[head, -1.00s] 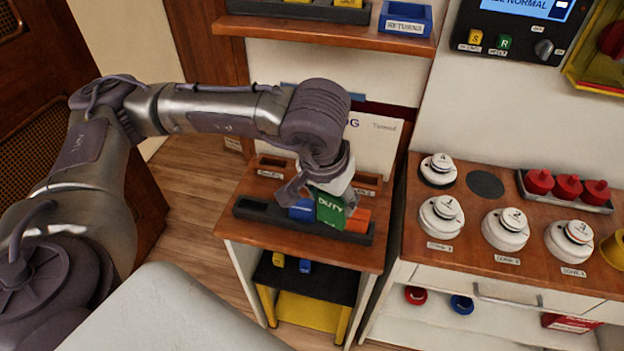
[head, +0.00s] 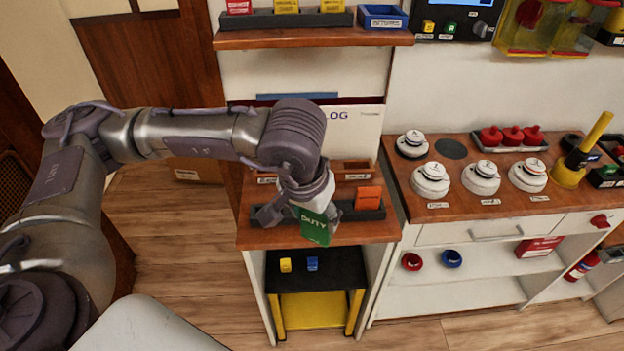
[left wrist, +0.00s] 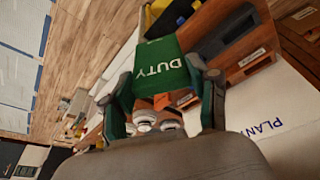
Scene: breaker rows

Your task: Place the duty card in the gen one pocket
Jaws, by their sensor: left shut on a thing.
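My left gripper (head: 303,194) is shut on the green duty card (head: 315,228) and holds it in front of the wooden counter's (head: 300,236) front edge. In the left wrist view the card (left wrist: 162,72) sits between the two fingers (left wrist: 163,98), its DUTY lettering showing. Behind the gripper are two wooden pockets with small labels, a left one (head: 266,181) partly hidden by my arm and a right one (head: 357,167). The labels are too small to read, so I cannot tell which is gen one. My right gripper is not in view.
A black slotted rack (head: 345,214) on the counter holds an orange card (head: 368,197); its middle is hidden. A white log board (head: 355,125) stands behind. A shelf (head: 320,38) overhangs above. Round detectors (head: 481,177) stand on the right counter.

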